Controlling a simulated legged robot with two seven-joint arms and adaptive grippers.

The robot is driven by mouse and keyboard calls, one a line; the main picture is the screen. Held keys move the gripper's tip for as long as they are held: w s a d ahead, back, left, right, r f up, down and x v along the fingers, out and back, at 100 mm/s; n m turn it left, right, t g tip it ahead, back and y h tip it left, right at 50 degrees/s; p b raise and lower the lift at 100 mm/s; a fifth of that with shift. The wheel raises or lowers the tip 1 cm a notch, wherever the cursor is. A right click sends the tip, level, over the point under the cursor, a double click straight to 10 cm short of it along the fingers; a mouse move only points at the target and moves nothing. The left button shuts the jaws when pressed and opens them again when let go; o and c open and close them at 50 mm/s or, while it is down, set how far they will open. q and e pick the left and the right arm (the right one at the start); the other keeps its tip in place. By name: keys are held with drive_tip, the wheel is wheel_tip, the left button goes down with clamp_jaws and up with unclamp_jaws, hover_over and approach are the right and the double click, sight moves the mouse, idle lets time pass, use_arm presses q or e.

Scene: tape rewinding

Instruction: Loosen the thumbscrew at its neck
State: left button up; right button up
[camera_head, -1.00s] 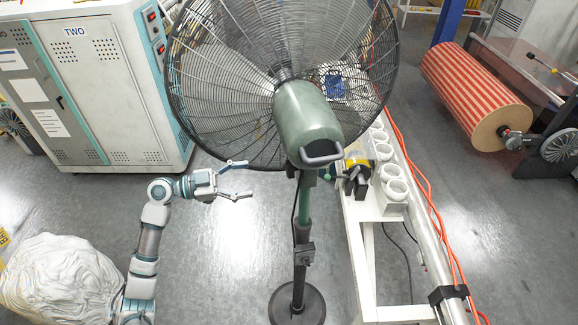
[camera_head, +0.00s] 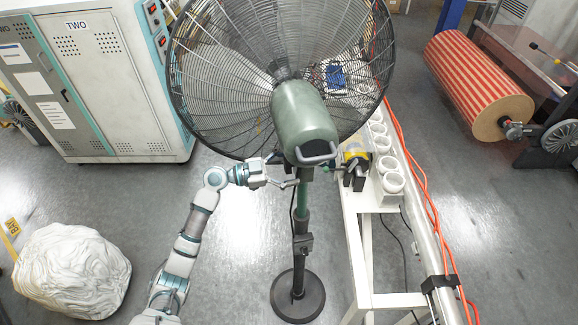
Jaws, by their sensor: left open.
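A large pedestal fan with a green motor housing (camera_head: 305,118) and a black wire cage stands in the middle. Its neck (camera_head: 304,176) sits just below the housing, on top of a green and dark pole (camera_head: 302,215). The thumbscrew is too small to make out surely at the neck. My left gripper (camera_head: 283,171) is open and empty, just left of the neck at about its height in the picture. Its fingers point right toward the neck, and the upper one is partly lost against the cage and housing. I cannot tell if they touch.
A white bench (camera_head: 358,203) with several white cups stands close right of the pole. Orange cables (camera_head: 424,190) run beside it. A grey cabinet (camera_head: 110,85) is at back left, a white sack (camera_head: 72,268) at lower left, a striped roll (camera_head: 475,88) at right.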

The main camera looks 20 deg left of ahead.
use_arm(q)
drive_tip(key=shift+a+f, duration=0.1)
drive_tip(key=shift+a, duration=0.8)
drive_tip(key=c, duration=1)
drive_tip(key=shift+a, duration=0.3)
drive_tip(key=shift+c, duration=0.8)
drive_tip(key=n+p, duration=0.1)
drive_tip(key=n, duration=0.5)
drive_tip(key=n+p, duration=0.1)
drive_tip(key=n, duration=0.5)
drive_tip(key=n+p, duration=0.1)
drive_tip(key=n, duration=0.5)
drive_tip(key=shift+s+d+r+n+p, duration=0.2)
drive_tip(key=shift+r+n+p, duration=0.05)
drive_tip(key=shift+n+p, duration=0.15)
use_arm(e)
drive_tip(key=r, duration=0.2)
drive_tip(key=a+r, duration=0.1)
drive_tip(key=r, duration=0.1)
drive_tip(key=shift+a, duration=0.35)
